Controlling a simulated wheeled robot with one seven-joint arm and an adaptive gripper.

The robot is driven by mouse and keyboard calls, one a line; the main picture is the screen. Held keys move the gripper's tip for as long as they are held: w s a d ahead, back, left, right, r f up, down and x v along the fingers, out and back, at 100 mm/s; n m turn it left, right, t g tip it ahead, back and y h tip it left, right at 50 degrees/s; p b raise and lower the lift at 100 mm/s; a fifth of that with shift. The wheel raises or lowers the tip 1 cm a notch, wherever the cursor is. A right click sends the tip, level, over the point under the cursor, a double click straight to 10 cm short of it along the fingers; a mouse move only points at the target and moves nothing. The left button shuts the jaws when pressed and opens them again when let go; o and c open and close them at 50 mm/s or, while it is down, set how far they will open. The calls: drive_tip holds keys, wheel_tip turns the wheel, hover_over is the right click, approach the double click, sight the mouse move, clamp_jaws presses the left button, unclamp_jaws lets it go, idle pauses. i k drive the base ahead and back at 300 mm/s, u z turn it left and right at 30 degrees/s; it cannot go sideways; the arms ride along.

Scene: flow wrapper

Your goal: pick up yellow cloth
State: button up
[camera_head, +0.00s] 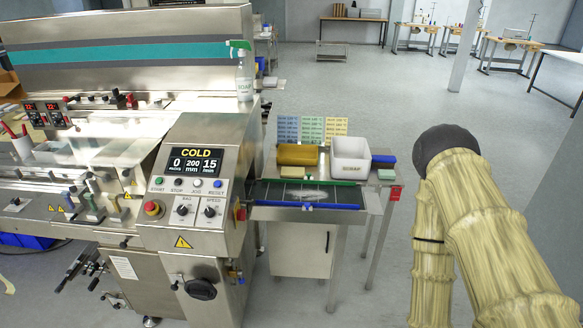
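My gripper is not in view. Part of my arm, wood-patterned with a dark rounded joint, rises at the right, clear of the side table.
The machine's control panel (196,175) and a spray bottle (243,75) are left. Open floor lies right.

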sight(293, 172)
drive_tip(key=u, duration=0.25)
drive_tip(key=i, duration=1.3)
drive_tip(key=u, duration=0.25)
